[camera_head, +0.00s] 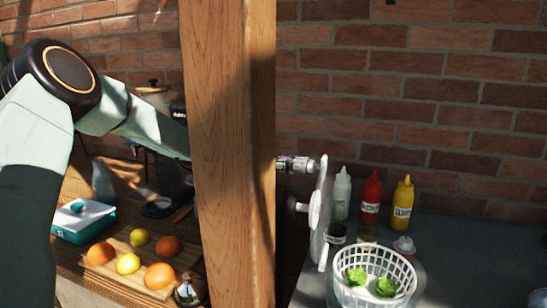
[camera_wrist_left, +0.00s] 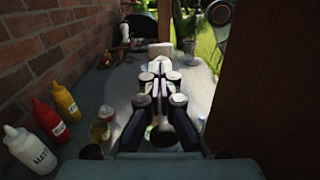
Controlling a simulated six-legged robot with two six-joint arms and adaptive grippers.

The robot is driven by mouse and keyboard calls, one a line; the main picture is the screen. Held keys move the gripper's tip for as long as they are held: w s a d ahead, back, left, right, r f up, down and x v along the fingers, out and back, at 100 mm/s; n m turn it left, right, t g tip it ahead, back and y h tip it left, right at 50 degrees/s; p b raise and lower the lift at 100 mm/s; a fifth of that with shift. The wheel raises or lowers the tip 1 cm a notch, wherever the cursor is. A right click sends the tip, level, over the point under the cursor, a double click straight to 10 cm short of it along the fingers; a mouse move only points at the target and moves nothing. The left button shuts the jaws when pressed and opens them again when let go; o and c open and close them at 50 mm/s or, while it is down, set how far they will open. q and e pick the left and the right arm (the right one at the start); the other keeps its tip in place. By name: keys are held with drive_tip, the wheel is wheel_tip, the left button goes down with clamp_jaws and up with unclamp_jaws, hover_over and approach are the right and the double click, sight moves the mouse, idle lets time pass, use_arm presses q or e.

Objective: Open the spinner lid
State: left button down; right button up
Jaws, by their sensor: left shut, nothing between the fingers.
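The salad spinner's white basket (camera_head: 342,289) stands on the dark tabletop at the lower right of the head view, open at the top, with green leafy pieces (camera_head: 386,287) inside. Its white round lid (camera_head: 318,215) is tilted up nearly on edge at the basket's left, its knob facing left. My left gripper (camera_head: 311,165) comes out from behind the wooden post, shut and empty, beside the lid's upper part; I cannot tell if they touch. It also shows in the left wrist view (camera_wrist_left: 163,92), covering much of what lies behind it. My right gripper is not in view.
A wooden post (camera_head: 227,150) hides part of my left arm. White, red (camera_head: 370,198) and yellow (camera_head: 403,203) bottles stand behind the basket near the brick wall. Fruit on a board (camera_head: 188,258) and a teal-and-white box (camera_head: 83,221) are at left. The tabletop's right side is clear.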

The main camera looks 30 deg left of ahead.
use_arm(q)
drive_tip(key=shift+w+d+r+y+p, duration=0.25)
drive_tip(key=shift+d+r+y+p, duration=0.25)
drive_tip(key=shift+p, duration=0.3)
drive_tip(key=shift+d+f+p, duration=0.1)
drive_tip(key=shift+d+p, duration=0.5)
drive_tip(key=shift+d, duration=0.15)
drive_tip(key=shift+w+a+f, duration=0.1)
drive_tip(key=shift+w+a, duration=0.05)
drive_tip(key=shift+a, duration=0.4)
drive_tip(key=s+a, duration=0.2)
drive_tip(key=a, duration=0.9)
drive_tip(key=shift+r, duration=0.45)
